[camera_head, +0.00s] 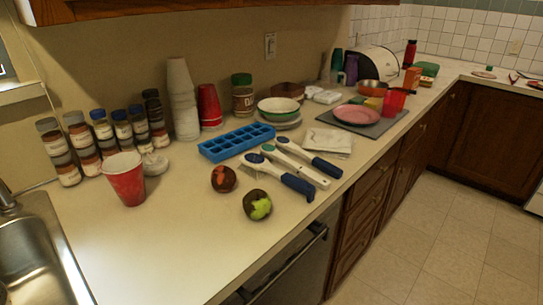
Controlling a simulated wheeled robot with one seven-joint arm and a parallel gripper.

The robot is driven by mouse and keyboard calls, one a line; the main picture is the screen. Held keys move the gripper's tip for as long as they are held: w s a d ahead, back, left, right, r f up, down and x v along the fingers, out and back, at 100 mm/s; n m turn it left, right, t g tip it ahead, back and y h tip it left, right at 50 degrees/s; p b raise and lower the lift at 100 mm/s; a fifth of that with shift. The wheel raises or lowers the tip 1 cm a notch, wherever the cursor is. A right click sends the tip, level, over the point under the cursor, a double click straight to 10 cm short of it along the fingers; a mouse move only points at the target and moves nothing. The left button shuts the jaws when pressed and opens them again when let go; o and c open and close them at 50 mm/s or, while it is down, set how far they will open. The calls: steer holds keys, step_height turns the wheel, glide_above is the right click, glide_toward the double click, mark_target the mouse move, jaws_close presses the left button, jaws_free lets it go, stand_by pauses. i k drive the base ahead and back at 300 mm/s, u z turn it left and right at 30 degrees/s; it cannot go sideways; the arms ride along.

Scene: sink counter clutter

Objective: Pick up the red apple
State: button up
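A dark round fruit with red-orange patches (223,179), which looks like the red apple, sits on the counter in the middle of the head view. A second dark round fruit with a bright green patch (257,205) sits just in front and to the right of it, nearer the counter's front edge. The two are apart by a small gap. Both are shaded, so their true colours are hard to tell. My gripper is not in view.
White-and-blue handled brushes (304,170) lie just right of the fruits. A blue ice tray (236,142) lies behind. A red cup (125,179) stands left, near several spice jars (105,134). The sink (32,255) is at far left. The front-left counter (160,245) is clear.

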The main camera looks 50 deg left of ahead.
mark_target(223, 179)
steer(key=i, duration=0.55)
steer(key=u, duration=3.15)
